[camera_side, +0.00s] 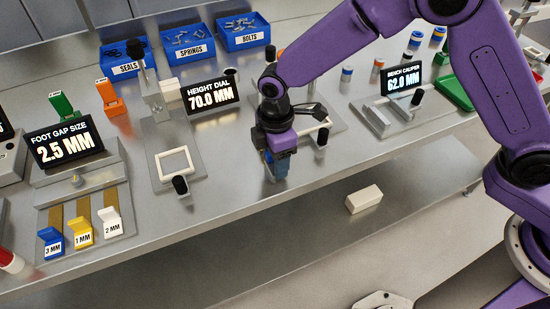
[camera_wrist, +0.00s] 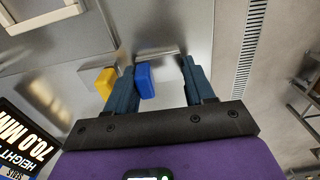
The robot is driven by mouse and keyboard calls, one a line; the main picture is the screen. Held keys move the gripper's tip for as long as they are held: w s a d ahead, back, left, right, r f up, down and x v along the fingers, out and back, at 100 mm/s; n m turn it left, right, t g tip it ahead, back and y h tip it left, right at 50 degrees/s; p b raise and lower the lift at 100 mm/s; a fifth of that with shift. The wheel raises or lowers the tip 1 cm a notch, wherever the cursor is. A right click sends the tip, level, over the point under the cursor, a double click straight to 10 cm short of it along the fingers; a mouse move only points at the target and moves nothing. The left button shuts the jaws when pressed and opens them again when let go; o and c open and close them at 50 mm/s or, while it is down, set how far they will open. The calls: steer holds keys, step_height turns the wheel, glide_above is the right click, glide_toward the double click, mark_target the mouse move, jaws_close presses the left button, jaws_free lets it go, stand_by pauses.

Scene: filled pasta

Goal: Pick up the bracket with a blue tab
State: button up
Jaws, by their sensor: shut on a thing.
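My gripper (camera_side: 276,168) points down over the front part of the bench, right of the height dial display. In the wrist view its two dark blue fingers (camera_wrist: 158,68) stand apart, with a bracket between them. The bracket's blue tab (camera_wrist: 145,82) shows beside the left finger, and its bare metal part is hard to make out against the steel. A yellow tab (camera_wrist: 106,83) shows just outside the left finger; I cannot tell what it belongs to. In the side view the fingers largely hide the bracket.
The height dial display (camera_side: 212,94) and a stand with a white frame (camera_side: 174,161) are to the left. The bench caliper (camera_side: 397,110) is to the right. Blue bins (camera_side: 187,42) stand at the back. A white block (camera_side: 364,199) lies below the bench's front edge.

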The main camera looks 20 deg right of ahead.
steer(key=shift+r, duration=0.65)
steer(key=s+d+r, duration=0.9)
steer(key=s+r, duration=0.1)
steer(key=r, duration=0.1)
steer(key=shift+s+r, duration=0.3)
steer(key=shift+s, duration=0.1)
steer(key=shift+r, duration=3)
steer(key=shift+w, duration=0.1)
steer(key=w+f+n, duration=0.3)
steer(key=w+n, duration=0.3)
steer(key=w+d+f+n, duration=0.1)
steer(key=w+f+n, duration=0.2)
steer(key=w+n, duration=0.3)
steer(key=w+d+f+n, duration=0.1)
steer(key=w+f+n, duration=0.2)
steer(key=w+n, duration=0.3)
steer(key=shift+w+d+h, duration=0.25)
steer(key=shift+w+h, duration=0.15)
steer(key=shift+w, duration=0.45)
steer(key=shift+f, duration=0.1)
